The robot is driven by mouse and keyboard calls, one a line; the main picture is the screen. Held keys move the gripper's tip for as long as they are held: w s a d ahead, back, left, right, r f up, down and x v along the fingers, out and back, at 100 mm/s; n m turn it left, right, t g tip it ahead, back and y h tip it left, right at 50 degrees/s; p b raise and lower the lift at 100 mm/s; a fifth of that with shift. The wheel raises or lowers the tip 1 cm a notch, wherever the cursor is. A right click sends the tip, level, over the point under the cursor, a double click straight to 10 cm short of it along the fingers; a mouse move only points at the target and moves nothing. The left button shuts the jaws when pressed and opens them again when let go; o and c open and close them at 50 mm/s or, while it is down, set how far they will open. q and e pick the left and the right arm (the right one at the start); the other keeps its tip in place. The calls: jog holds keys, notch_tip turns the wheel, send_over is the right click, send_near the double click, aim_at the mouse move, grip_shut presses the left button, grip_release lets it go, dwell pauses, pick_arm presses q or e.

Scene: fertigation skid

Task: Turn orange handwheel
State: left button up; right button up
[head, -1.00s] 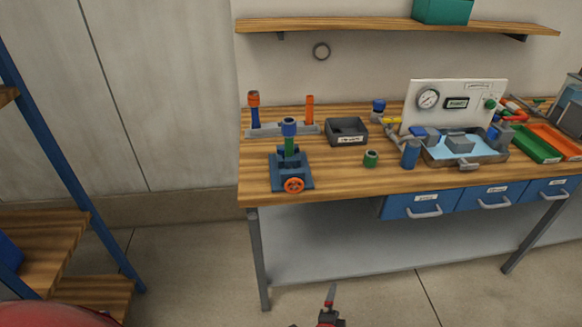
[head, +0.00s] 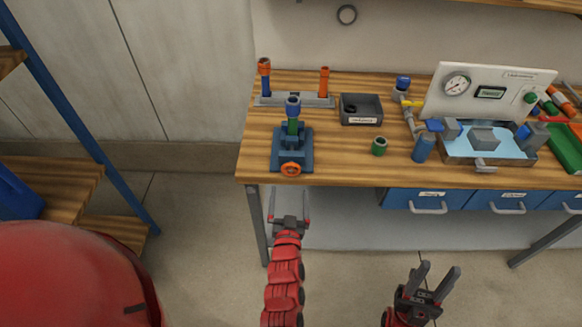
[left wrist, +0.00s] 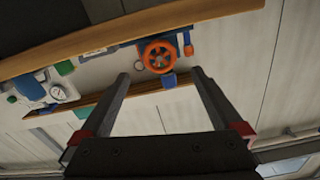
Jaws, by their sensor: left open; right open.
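The orange handwheel (head: 291,169) is on the front of a blue vise-like fixture (head: 305,151) near the bench's left front edge. My left gripper (head: 288,192) is open and empty, just in front of the bench edge and below the handwheel in the head view. In the left wrist view the handwheel (left wrist: 160,56) shows beyond and between the open fingers (left wrist: 160,75), apart from them. My right gripper (head: 440,268) is open and empty, in front of the bench, further right.
On the workbench (head: 340,165) stand a grey rack with two orange-topped posts (head: 295,101), a dark bin (head: 361,112), a green ring (head: 380,146) and a water basin (head: 487,160) with a gauge panel (head: 485,90). A blue-framed shelf (head: 80,120) stands left. Floor in front is clear.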

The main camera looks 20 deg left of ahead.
aim_at(292, 172)
pick_arm(q)
jog(key=p+x, duration=0.2)
jog(key=x, duration=0.7)
jog(key=shift+w+a, duration=0.1)
jog(key=shift+w, duration=0.25)
jog(key=c, duration=1.3)
jog(key=shift+f+n+b, duration=0.25)
jog(key=shift+n+b, duration=0.45)
jog(key=shift+b, duration=0.35)
jog(key=n+b, duration=0.4)
jog(key=shift+f+b, duration=0.1)
jog(key=shift+b, duration=0.25)
jog(key=shift+n+b, duration=0.9)
jog(key=shift+b, duration=0.05)
jog(key=shift+r+n+b, duration=0.25)
jog(key=shift+n+b, duration=0.25)
jog(key=shift+n, duration=0.2)
